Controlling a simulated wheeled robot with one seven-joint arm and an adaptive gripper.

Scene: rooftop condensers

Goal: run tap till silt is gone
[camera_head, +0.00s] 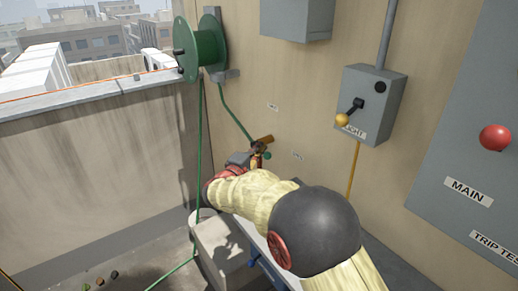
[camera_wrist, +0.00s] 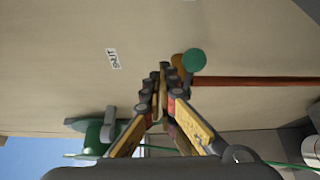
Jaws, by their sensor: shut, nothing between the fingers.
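The brass tap (camera_head: 265,139) is on the beige wall, with a round green knob (camera_head: 268,156) beside it. The wrist view shows the green knob (camera_wrist: 194,60) next to my fingertips, with some brass behind it and a copper-coloured pipe (camera_wrist: 250,82) running along the wall. My gripper (camera_head: 257,151) is right by the tap; its fingers (camera_wrist: 164,75) are shut and hold nothing. I cannot tell whether they touch the tap. A label reading SHUT (camera_wrist: 113,58) is on the wall. The spout is mostly hidden; I make out no running water or silt.
A green hose reel (camera_head: 202,50) hangs at the upper left, its hose (camera_head: 200,130) trailing down. A grey switch box (camera_head: 368,103) with a lever and a MAIN panel (camera_head: 470,135) with a red button are on the right. A grey block (camera_head: 218,245) stands below my arm.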

